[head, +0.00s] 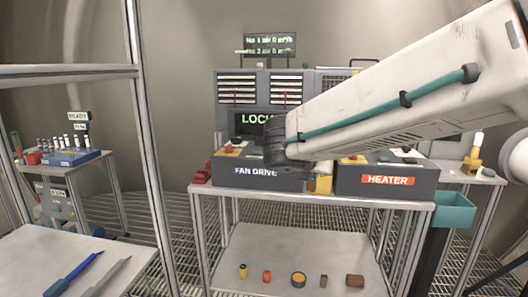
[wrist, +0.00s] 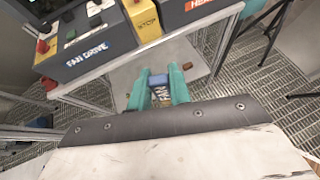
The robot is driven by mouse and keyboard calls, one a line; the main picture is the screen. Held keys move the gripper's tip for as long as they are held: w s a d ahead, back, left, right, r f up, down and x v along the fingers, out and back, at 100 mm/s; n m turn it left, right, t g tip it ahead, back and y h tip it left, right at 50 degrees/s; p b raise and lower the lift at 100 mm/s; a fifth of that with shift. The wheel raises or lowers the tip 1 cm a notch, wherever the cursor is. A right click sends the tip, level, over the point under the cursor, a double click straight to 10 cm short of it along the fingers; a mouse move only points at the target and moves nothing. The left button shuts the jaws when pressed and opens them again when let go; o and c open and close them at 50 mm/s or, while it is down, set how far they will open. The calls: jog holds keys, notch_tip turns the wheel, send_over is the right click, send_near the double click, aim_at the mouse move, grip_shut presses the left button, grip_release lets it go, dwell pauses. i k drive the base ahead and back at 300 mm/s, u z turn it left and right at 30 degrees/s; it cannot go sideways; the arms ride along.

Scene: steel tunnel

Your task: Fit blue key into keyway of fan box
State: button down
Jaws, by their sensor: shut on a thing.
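In the wrist view my gripper (wrist: 159,78) has two teal fingers shut on the blue key (wrist: 159,84), which carries a tag reading FAN. The fan box, a dark case labelled FAN DRIVE (wrist: 100,62), lies ahead and to the left of the fingers, with a gap between. In the head view the fan box (head: 232,180) stands on the bench, and my arm covers part of its top. The gripper and key do not show in the head view. I cannot make out the keyway in either view.
A HEATER box (head: 387,190) stands right of the fan box, with a yellow STOP box (wrist: 145,22) between them. The lower shelf (head: 255,240) holds several small parts. A teal bin (head: 455,210) hangs at the bench's right. A post (head: 148,130) stands left.

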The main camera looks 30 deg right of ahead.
aim_at(258, 147)
jog(key=z, duration=1.75)
jog(key=i, duration=1.3)
jog(key=u, duration=2.25)
jog(key=i, duration=0.45)
jog(key=u, duration=0.05)
